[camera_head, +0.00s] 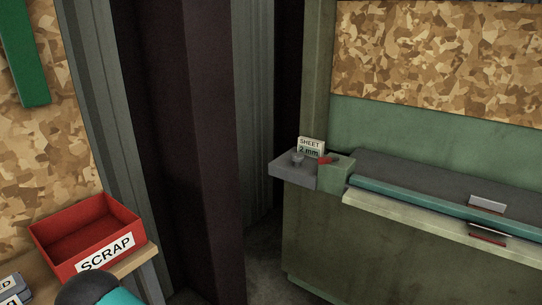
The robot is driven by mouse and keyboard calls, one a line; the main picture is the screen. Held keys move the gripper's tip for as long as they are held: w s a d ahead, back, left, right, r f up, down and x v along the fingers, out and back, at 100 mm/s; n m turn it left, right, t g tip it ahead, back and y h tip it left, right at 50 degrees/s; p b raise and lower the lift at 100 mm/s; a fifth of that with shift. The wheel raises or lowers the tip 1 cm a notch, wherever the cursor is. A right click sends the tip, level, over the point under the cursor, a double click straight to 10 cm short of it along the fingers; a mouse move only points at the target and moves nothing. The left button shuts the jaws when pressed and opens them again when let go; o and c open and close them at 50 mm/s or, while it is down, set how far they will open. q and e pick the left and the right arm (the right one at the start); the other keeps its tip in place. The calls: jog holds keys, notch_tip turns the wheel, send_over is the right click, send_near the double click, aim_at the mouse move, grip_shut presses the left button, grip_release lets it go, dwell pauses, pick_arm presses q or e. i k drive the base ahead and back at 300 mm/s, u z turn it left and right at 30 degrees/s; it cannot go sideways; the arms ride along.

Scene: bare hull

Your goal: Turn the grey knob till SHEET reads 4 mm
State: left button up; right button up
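The SHEET sign (311,147) stands on a small grey shelf (291,170) at the left end of a green machine and reads 2 mm. A small grey knob (297,159) sits on that shelf just in front of the sign. A red lever or handle (328,160) is right beside it, on the green block. Neither of my grippers shows in the head view. A dark, rounded part with teal at the lower left edge looks like part of my arm; its gripper is out of view.
A red SCRAP bin (88,233) stands on a wooden bench at the left. The green machine (390,245) fills the right, with a long grey bed (440,185). A dark purple column (196,150) stands between them. A strip of floor (262,255) beside the machine is clear.

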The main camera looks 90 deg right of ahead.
aim_at(297, 158)
jog(key=z, duration=0.1)
jog(key=k, duration=1.3)
jog(key=z, duration=1.6)
jog(key=i, duration=1)
jog(key=z, duration=0.15)
